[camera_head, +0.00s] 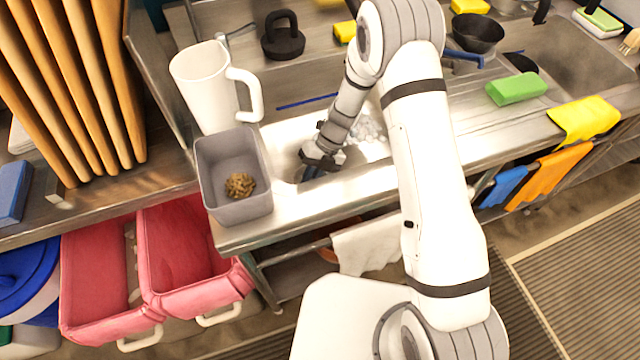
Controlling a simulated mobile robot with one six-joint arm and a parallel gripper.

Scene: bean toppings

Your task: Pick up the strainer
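My gripper (322,160) is low over the sink's left end, just right of the grey bin. Its fingers are small and dark here, and I cannot tell whether they are open or shut. A dark blue piece shows under the fingers, too small to identify. No strainer is clearly recognisable. A black bowl-shaped item (478,33) at the back right could be one, but its mesh cannot be made out. It is well away from my gripper. My white arm hides part of the counter and sink.
A grey bin (204,163) with a brown clump (240,185) stands on the metal counter (290,222). A white jug (205,88) stands behind it. A green sponge (516,88) and yellow cloth (585,119) lie right. Pink bins (185,255) are below left.

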